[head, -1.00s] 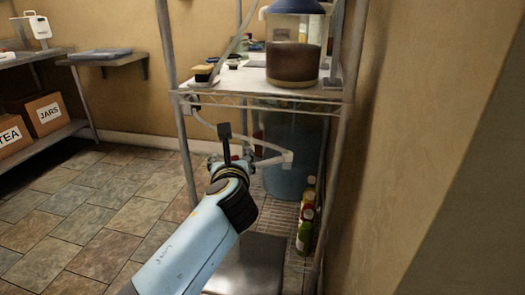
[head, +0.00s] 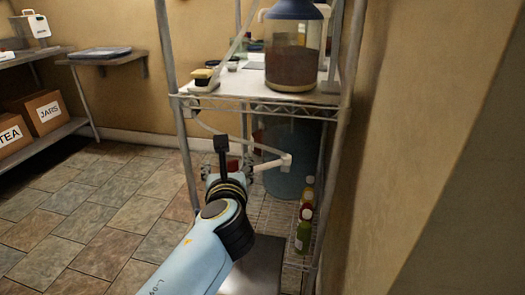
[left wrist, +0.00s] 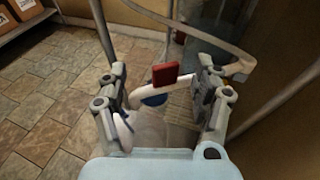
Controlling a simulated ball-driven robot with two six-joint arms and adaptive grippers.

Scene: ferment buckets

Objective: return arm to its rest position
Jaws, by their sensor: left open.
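My left arm reaches up from the bottom of the head view towards a wire rack. My left gripper (head: 230,168) is in front of the rack's lower part, below its upper shelf, and partly hidden by my own wrist. In the left wrist view its two fingers (left wrist: 162,82) stand wide apart with nothing clamped between them. A small red handle (left wrist: 165,75) and a white pipe (left wrist: 180,83) appear between and beyond the fingers. I cannot tell whether a finger touches the pipe. My right gripper is not in view.
The rack's upper shelf (head: 240,92) holds a big jar (head: 293,55) of brown liquid. A bluish bucket (head: 290,185) stands beneath, with bottles (head: 304,230) to its right. A wall (head: 420,120) closes the right side. Tiled floor (head: 90,215) is clear on the left.

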